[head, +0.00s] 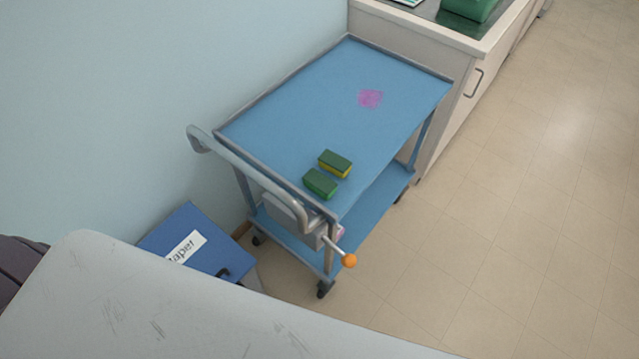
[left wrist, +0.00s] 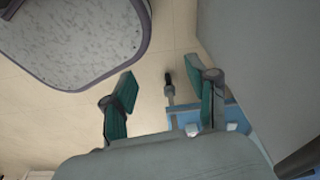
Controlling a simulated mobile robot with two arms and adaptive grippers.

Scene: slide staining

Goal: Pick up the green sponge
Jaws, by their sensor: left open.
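The green sponge (head: 320,183) lies flat on the blue top of a cart (head: 310,95), near its handle end. A second sponge, green on top with a yellow side (head: 335,164), lies just behind it and slightly to the right, very close to it. My left gripper (left wrist: 160,79) shows in the left wrist view with its two fingers spread wide and nothing between them. It is over the floor there, and no sponge shows in that view. Neither gripper shows in the head view. My right gripper is not in view.
A pink stain (head: 371,98) marks the cart top. The cart's curved handle (head: 250,175) rises at its near left end. A blue lidded bin (head: 190,242) stands at the left by the wall. A cabinet (head: 445,125) adjoins the far end. Floor at the right is clear.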

